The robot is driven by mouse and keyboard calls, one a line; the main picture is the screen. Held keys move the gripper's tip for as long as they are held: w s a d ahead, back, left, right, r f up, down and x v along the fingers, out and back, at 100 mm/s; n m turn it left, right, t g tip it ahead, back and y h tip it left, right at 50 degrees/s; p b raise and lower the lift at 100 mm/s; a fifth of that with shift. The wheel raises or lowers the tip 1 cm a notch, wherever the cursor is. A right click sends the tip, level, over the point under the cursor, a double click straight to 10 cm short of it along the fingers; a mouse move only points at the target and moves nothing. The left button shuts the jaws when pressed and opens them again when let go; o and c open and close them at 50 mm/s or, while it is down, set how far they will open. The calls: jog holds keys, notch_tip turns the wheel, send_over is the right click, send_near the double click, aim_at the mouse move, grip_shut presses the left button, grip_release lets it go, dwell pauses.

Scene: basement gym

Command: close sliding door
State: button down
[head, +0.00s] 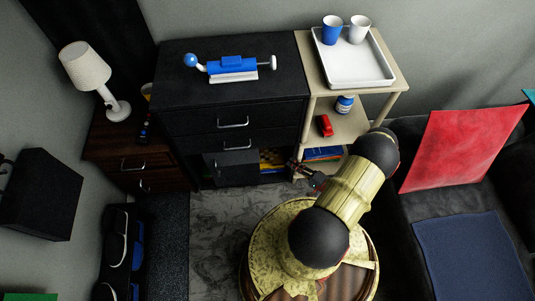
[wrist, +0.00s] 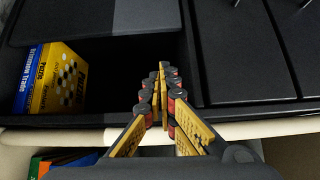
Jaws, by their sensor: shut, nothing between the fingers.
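The black cabinet (head: 183,125) has two drawers above a low compartment. Its sliding door (head: 230,170) is a dark panel covering the left part of that compartment in the head view; the right part is open. In the wrist view, which is turned sideways, the door panel (wrist: 85,18) lies along the top. Yellow and blue game boxes (head: 271,158) sit inside the opening and show in the wrist view (wrist: 62,82). My gripper (head: 293,163) is at the right end of the opening. Its fingers (wrist: 164,70) are shut and empty. Whether the tips touch the cabinet, I cannot tell.
A beige shelf (head: 309,90) stands against the cabinet's right side, close to my gripper, with a white tray (head: 350,72) on top. A dark sofa (head: 430,208) is at the right. Grey floor lies before the cabinet.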

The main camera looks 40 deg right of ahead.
jog(key=w+a+b, duration=0.4)
jog(key=w+a, duration=0.1)
jog(key=w, duration=0.7)
jog(key=shift+a, duration=0.15)
